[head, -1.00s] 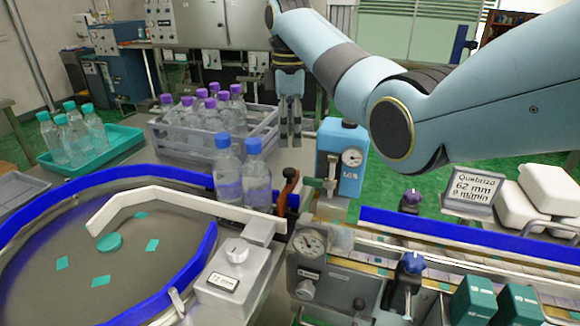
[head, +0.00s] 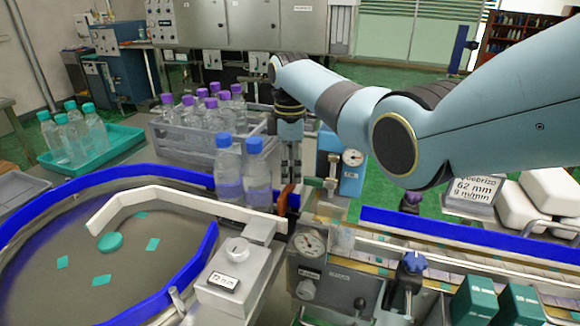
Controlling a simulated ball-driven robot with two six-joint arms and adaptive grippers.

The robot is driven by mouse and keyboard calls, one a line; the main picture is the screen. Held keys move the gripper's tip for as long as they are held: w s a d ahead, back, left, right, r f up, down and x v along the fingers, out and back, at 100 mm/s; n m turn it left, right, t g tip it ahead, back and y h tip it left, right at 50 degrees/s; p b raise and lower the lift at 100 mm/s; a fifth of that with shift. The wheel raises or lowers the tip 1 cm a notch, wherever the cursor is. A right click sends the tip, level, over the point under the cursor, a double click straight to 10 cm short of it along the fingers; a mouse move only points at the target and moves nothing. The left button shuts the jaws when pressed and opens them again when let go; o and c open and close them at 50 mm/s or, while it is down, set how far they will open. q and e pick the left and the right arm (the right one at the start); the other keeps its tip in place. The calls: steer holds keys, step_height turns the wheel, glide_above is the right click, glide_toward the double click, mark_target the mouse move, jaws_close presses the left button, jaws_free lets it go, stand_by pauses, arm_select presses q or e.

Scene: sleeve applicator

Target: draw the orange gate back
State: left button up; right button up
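The orange gate (head: 284,199) is a small upright orange-brown piece at the conveyor entrance, just right of two blue-capped bottles (head: 243,172). My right gripper (head: 291,178) hangs down from the arm above, its two dark fingers pointing downward with a narrow gap between them. Its fingertips are at or just behind the gate's top; I cannot tell whether they touch it. Nothing shows held between the fingers. My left gripper is out of view.
A grey crate (head: 185,141) of purple-capped bottles is behind left. A white curved guide rail (head: 160,195) crosses the round table. The blue-railed conveyor (head: 470,238) runs right.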

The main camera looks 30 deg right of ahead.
jaws_close()
steer(key=shift+d, duration=0.1)
steer(key=shift+w+d+f+b, duration=0.1)
steer(key=shift+w+d+b, duration=0.6)
steer(key=shift+b, duration=0.25)
steer(key=shift+w+d, duration=0.15)
steer(key=shift+d, duration=0.05)
steer(key=shift+o, duration=1.5)
jaws_free()
steer(key=shift+a, duration=0.15)
